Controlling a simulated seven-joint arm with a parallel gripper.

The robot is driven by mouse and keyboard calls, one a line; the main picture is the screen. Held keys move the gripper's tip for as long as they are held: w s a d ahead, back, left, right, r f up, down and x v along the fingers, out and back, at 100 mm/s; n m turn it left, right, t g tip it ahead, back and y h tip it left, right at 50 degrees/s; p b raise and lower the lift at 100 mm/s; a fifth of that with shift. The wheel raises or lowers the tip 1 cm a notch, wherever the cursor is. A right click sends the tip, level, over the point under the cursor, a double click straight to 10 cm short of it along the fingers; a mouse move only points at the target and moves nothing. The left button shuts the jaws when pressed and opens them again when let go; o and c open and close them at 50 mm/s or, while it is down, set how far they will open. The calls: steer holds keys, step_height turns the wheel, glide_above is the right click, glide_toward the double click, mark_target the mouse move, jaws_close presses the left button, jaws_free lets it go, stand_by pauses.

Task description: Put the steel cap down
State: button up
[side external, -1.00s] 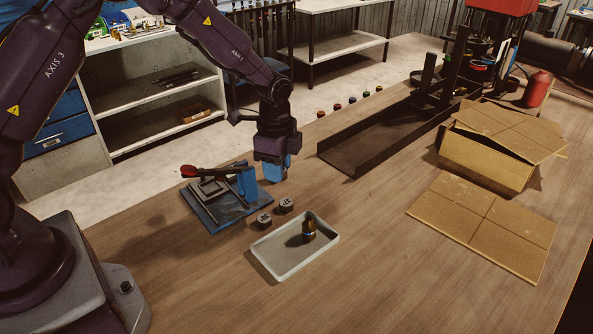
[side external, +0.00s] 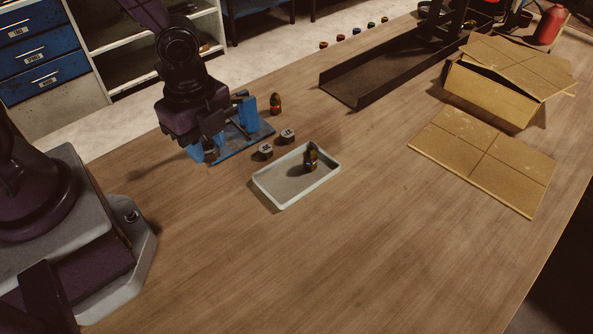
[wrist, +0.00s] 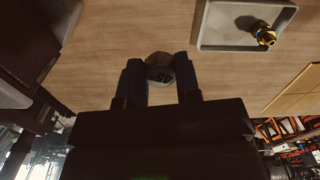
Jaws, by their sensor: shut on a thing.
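The steel cap (wrist: 159,66) is a small grey round piece held between the two fingers of my gripper (wrist: 158,82) in the wrist view.
Two small grey pieces (side external: 265,151) (side external: 288,135) sit between crimper and tray. A small red-and-brass piece (side external: 275,104) stands behind the crimper. A dark channel (side external: 360,80), an open cardboard box (side external: 490,95) and a flat cardboard sheet (side external: 485,160) are farther right. The front table is clear.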

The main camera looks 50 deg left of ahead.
steer(key=shift+s+f, duration=0.25)
steer(key=shift+s, duration=0.4)
steer(key=shift+w+d+f+m, duration=0.1)
steer(key=shift+w+f+m, duration=0.1)
steer(key=shift+f+m, duration=0.1)
steer(key=w+d+f, duration=0.2)
steer(key=w+f, duration=0.1)
steer(key=w, duration=0.5)
glide_above(282, 182)
step_height(282, 182, down, 6)
steer(key=shift+s+f, duration=0.1)
steer(key=shift+f, duration=1.7)
steer(key=shift+f, duration=0.2)
steer(key=o, duration=0.9)
steer(key=shift+o, duration=0.2)
